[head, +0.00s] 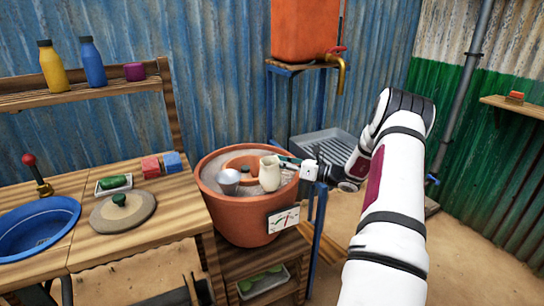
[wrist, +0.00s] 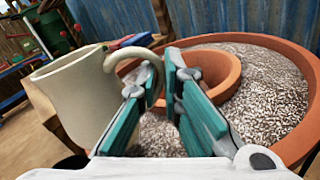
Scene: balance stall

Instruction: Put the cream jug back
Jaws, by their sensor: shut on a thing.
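The cream jug (head: 269,174) shows over the right part of the big terracotta pot (head: 240,221). It is roughly upright. My gripper (head: 290,161) reaches in from the right and is shut on the jug's handle. In the wrist view, the jug (wrist: 76,98) hangs left of the green finger pads (wrist: 165,76), with its curved handle (wrist: 140,48) running between them. The smaller inner pot (wrist: 217,72) sits in grey gravel (wrist: 262,90) behind the fingers. I cannot tell the gap between the jug's base and what is under it.
A round lid with a green knob (head: 123,212) lies on the wooden counter, near a blue basin (head: 38,226). A dial card (head: 284,219) is on the pot's front. An orange tank (head: 304,30) stands behind.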

